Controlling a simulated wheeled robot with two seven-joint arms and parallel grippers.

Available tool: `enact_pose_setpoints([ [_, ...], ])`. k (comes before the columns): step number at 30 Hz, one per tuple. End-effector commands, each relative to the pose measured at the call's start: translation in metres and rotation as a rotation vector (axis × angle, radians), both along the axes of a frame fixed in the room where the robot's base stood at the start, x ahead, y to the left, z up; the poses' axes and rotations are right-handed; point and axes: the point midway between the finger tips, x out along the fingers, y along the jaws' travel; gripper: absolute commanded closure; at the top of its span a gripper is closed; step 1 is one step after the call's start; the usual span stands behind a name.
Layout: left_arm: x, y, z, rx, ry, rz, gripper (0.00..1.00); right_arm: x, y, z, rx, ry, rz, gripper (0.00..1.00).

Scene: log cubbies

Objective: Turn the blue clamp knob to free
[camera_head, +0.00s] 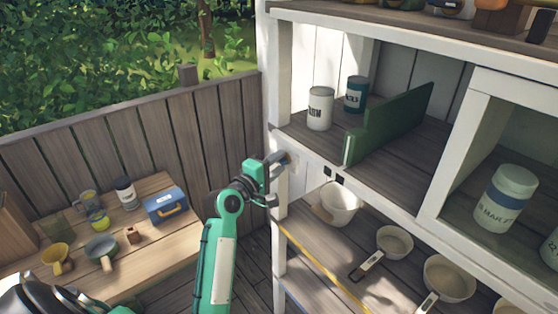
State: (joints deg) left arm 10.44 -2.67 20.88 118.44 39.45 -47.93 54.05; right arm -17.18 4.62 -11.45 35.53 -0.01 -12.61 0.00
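My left gripper (279,158) is at the white front post of the shelf unit, its dark fingers reaching right to the post just below the upper shelf's edge. A small bluish patch shows at the fingertips; it may be the blue clamp knob, but the fingers hide most of it. I cannot tell whether the fingers are closed around it or only beside it. A green upright divider board (392,122) stands on the upper shelf, right of the gripper. My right gripper is not in view.
A white can (320,108) and a teal can (356,94) stand left of the board. Bowls, including a white one (341,204), sit on the lower shelf. A wooden table (150,240) at left holds a blue box (166,205), cups and pans. A plank fence stands behind.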

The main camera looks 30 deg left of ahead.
Motion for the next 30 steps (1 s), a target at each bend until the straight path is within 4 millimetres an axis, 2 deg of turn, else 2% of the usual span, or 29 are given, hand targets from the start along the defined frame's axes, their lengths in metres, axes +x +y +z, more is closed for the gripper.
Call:
enact_pose_setpoints([
  [13, -0.003, 0.001, -0.001, 0.001, 0.001, 0.000, 0.65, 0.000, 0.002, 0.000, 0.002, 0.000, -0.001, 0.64],
  [30, -0.059, 0.009, -0.001, 0.002, 0.002, 0.001, 0.65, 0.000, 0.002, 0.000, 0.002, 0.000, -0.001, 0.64],
])
